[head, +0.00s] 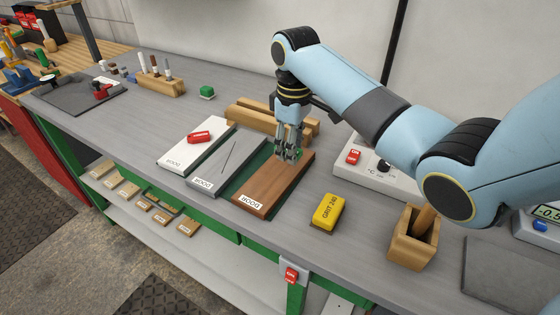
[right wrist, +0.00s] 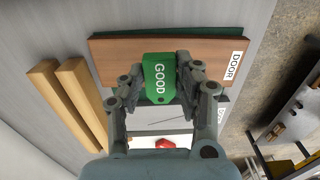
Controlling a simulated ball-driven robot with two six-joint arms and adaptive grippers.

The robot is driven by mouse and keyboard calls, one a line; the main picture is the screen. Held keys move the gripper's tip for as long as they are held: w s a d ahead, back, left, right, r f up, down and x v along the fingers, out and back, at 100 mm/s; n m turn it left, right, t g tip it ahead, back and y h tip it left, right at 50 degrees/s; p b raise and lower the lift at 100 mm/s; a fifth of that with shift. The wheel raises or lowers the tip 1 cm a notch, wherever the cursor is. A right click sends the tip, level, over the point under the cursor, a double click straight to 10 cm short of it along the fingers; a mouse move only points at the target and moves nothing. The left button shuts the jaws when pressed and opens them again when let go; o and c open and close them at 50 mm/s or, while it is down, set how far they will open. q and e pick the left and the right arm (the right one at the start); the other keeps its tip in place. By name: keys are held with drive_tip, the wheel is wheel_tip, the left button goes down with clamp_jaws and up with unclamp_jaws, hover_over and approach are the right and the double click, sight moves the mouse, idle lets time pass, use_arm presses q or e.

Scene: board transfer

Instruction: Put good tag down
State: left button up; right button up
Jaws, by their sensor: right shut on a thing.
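My right gripper (head: 288,154) points down over the far part of the brown board (head: 272,188). In the right wrist view the gripper (right wrist: 160,82) is shut on the green good tag (right wrist: 160,76), which has white lettering. The tag is over the brown board (right wrist: 115,55), whose white label reads DOOR. I cannot tell whether the tag touches the board. The fingers largely hide the tag in the head view. My left gripper is not in view.
Left of the brown board lie a grey board (head: 212,178) with a dark scratch line and a white board (head: 180,157) bearing a red tag (head: 199,137). A yellow grit block (head: 328,212) and a wooden holder (head: 413,245) stand to the right. Wooden bars (head: 247,122) lie behind.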

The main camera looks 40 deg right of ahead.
sight(281, 174)
drive_tip(key=shift+w+a+f, duration=0.5)
drive_tip(key=shift+w+a, duration=0.05)
drive_tip(key=shift+a, duration=0.1)
drive_tip(key=shift+w+a+f, duration=0.3)
drive_tip(key=shift+a+f, duration=0.05)
drive_tip(key=shift+f, duration=0.05)
wheel_tip(281, 174, down, 4)
drive_tip(key=shift+r, duration=0.1)
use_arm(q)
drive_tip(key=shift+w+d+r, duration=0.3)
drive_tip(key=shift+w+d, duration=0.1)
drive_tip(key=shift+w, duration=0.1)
use_arm(e)
drive_tip(key=shift+f, duration=0.2)
drive_tip(key=o, duration=0.9)
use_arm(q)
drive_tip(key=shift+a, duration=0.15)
use_arm(e)
drive_tip(key=shift+r, duration=0.1)
